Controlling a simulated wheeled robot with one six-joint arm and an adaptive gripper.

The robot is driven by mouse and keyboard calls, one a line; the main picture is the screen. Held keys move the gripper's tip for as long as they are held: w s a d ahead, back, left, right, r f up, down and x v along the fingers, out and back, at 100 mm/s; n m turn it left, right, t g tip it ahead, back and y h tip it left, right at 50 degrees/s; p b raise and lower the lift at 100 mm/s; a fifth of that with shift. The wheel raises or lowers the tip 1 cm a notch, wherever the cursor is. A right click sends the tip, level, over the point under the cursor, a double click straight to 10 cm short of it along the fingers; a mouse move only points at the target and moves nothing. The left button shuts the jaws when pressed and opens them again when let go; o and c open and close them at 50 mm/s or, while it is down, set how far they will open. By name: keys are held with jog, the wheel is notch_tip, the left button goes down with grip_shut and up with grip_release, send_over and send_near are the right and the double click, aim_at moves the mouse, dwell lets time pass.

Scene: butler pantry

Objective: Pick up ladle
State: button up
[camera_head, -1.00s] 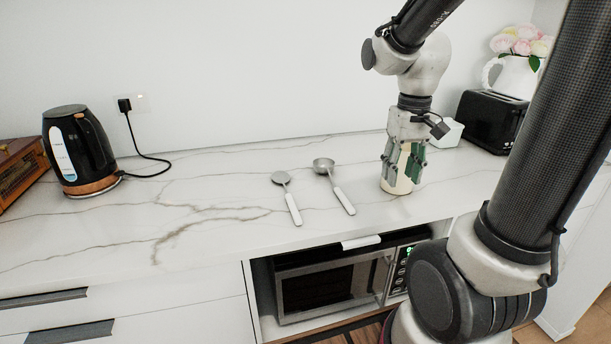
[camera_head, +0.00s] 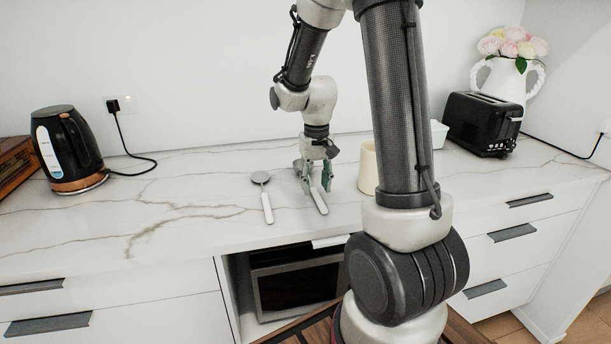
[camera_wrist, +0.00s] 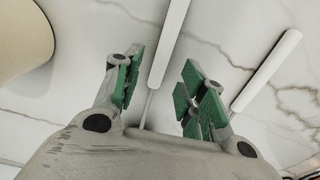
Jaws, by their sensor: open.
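The ladle (camera_head: 320,203), with a round metal bowl and white handle, lies on the marble counter. In the head view my gripper (camera_head: 316,182) is over it and hides part of its bowl and neck. In the wrist view the ladle's white handle (camera_wrist: 170,45) runs between the two green-padded fingers of my gripper (camera_wrist: 163,75), which are apart. The fingers straddle the handle's line from above, nearer the left pad; I cannot tell the height gap. The bowl is out of sight in the wrist view.
A second, flatter spoon-like utensil (camera_head: 266,204) lies just left; its handle (camera_wrist: 266,70) shows in the wrist view. A cream canister (camera_head: 367,168) stands to the right, partly behind my arm. A kettle (camera_head: 70,150) and a toaster (camera_head: 481,124) stand farther off. The counter's left-middle is clear.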

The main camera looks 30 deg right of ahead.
notch_tip(320, 180, down, 2)
jog(key=shift+f, duration=0.1)
jog(key=shift+c, duration=0.5)
grip_shut()
